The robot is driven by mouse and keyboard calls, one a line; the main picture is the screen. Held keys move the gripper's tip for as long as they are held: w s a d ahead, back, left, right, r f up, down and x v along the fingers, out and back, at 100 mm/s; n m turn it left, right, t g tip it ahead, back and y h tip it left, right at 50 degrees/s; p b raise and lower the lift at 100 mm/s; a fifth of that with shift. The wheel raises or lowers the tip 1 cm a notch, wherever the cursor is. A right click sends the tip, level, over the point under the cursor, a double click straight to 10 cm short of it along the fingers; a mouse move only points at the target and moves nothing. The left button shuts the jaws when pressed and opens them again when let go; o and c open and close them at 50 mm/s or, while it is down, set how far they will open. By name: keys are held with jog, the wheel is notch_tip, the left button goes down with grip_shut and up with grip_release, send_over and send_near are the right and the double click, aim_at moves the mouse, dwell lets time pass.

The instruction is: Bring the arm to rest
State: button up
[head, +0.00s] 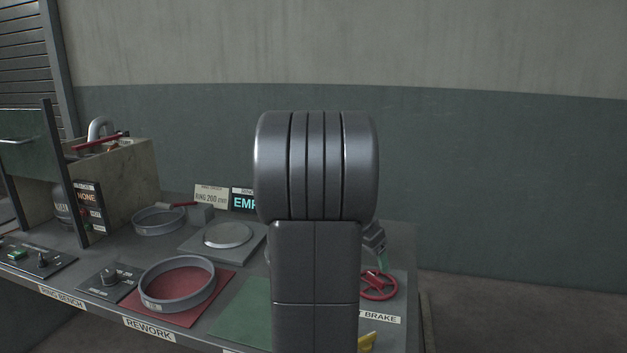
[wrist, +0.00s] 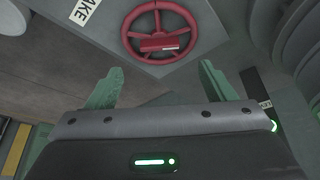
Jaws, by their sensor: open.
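My gripper (wrist: 160,88) shows in the wrist view with its two green fingers spread wide and nothing between them. A red handwheel (wrist: 158,32) lies beyond the fingertips, apart from them. In the head view the same red handwheel (head: 378,284) stands at the right end of the bench, beside a brake label. My dark arm fills the middle of the head view and hides part of the bench and most of the gripper. A small part of the wrist shows right of the arm, above the handwheel.
The bench (head: 60,270) holds a grey ring (head: 178,287) on a red mat, another ring (head: 158,221) behind it, and a round disc (head: 228,235) on a square plate. A green mat (head: 243,312) looks empty where visible. Floor right of the bench is clear.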

aim_at(376, 278)
jog(key=x, duration=0.7)
jog(key=shift+s+f+b, duration=0.1)
jog(key=shift+f+b, duration=0.15)
jog(key=shift+b, duration=0.05)
jog(key=shift+d+p, duration=0.1)
jog(key=shift+p, duration=0.35)
jog(key=shift+r+n+y+p, duration=0.2)
jog(key=shift+n+y+p, duration=0.1)
jog(key=shift+n+p, duration=0.65)
jog(key=n+t+y+p, duration=0.1)
jog(key=n+p, duration=0.3)
jog(key=p, duration=0.3)
jog(key=shift+n, duration=0.25)
jog(key=shift+d+f+n+y+p, duration=0.1)
jog(key=shift+f+n+y+p, duration=0.1)
jog(key=shift+n+y+p, duration=0.9)
jog(key=shift+n+t+p, duration=0.3)
jog(key=shift+n+p, duration=0.2)
jog(key=shift+p, duration=0.2)
jog(key=shift+v, duration=2.95)
jog(key=shift+s, duration=0.15)
